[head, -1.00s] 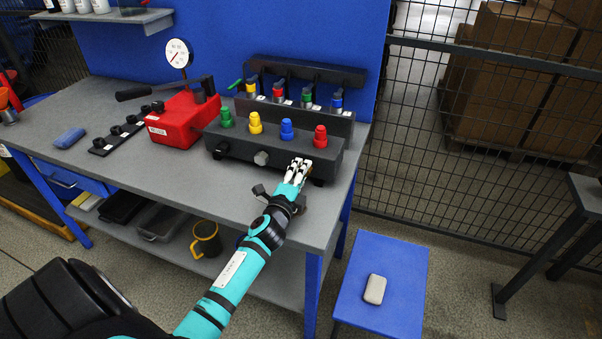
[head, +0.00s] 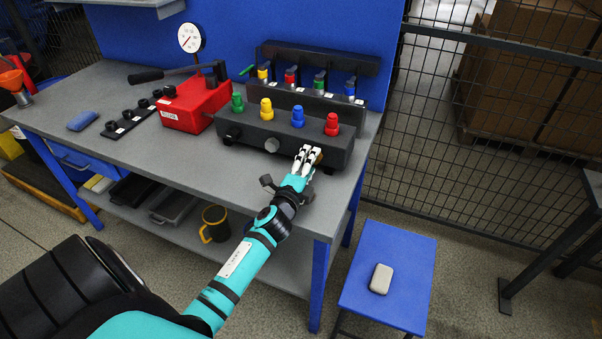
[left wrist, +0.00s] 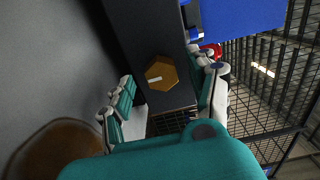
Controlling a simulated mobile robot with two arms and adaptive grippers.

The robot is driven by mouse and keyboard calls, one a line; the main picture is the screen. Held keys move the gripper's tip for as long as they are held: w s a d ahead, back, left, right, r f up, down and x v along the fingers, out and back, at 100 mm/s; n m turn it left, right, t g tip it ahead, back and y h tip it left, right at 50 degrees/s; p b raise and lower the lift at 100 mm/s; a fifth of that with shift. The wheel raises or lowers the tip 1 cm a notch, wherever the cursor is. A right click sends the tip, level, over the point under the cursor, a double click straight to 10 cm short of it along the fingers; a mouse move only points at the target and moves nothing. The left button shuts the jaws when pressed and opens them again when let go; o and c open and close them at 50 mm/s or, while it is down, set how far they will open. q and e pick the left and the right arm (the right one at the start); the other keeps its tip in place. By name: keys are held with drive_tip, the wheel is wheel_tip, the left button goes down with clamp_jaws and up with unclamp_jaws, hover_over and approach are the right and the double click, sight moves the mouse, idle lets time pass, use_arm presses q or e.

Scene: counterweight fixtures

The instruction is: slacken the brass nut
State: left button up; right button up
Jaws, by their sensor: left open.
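The brass nut (left wrist: 161,74) is a hexagon with a white mark on its face. It sits on the dark face of the black block in the left wrist view. In the head view the nut is mostly hidden by my left gripper (head: 309,153), which is at the right end of the front of the black block (head: 245,134). My left gripper also shows in the left wrist view (left wrist: 165,93). Its fingers are open, one on each side of the nut, with visible gaps. I cannot tell how far the fingertips are from the block. My right gripper is not in view.
Green, yellow, blue and red knobs (head: 298,117) stand on the block, close above my gripper. A grey hex plug (head: 272,145) is to the left. A red pump (head: 190,105) with a gauge (head: 190,38) stands further left. A blue stool (head: 398,250) is at right.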

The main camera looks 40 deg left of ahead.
use_arm(q)
drive_tip(key=v, duration=1)
drive_tip(key=shift+s, duration=0.4)
drive_tip(key=shift+a, duration=0.1)
